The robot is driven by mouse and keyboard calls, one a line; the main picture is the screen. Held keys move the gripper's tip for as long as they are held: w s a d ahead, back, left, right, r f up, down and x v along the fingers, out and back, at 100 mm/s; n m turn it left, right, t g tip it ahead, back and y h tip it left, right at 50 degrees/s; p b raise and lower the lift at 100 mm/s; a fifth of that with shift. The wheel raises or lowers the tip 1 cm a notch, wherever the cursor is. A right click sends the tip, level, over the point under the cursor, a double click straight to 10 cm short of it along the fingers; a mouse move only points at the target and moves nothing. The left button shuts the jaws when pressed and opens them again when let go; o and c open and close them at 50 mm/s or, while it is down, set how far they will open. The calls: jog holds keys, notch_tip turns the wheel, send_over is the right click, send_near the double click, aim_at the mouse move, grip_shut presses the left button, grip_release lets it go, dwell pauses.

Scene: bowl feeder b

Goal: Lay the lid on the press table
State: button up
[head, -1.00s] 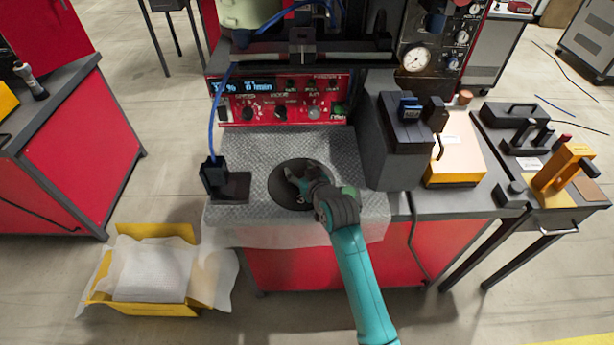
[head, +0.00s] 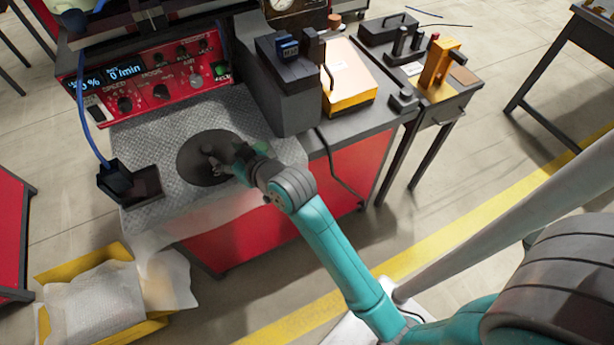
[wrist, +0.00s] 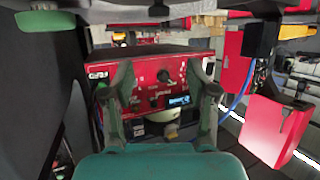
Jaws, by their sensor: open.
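The lid, a dark round disc (head: 192,168), lies flat on the patterned grey top of the press table (head: 165,135) in the head view. My gripper (head: 222,160) is low over the disc's middle and right part and hides some of it. In the wrist view my gripper (wrist: 161,78) has its two fingers spread wide, with nothing held between them. Whether the fingers touch the disc cannot be told.
A red control panel (head: 160,78) stands behind the table top. A small black block with a blue cable (head: 115,178) is at its left, and a dark grey box (head: 280,95) at its right. A yellow crate (head: 60,268) is on the floor at the lower left.

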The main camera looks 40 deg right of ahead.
jog(key=s+f+m+h, duration=0.1)
jog(key=s+f, duration=0.3)
jog(key=s, duration=0.6)
jog(key=s+f, duration=0.5)
jog(key=s, duration=0.6)
jog(key=a+f+v, duration=0.1)
jog(key=v, duration=2.1)
jog(key=shift+s+t, duration=0.4)
jog(key=shift+a+f, duration=0.1)
jog(key=shift+a, duration=0.05)
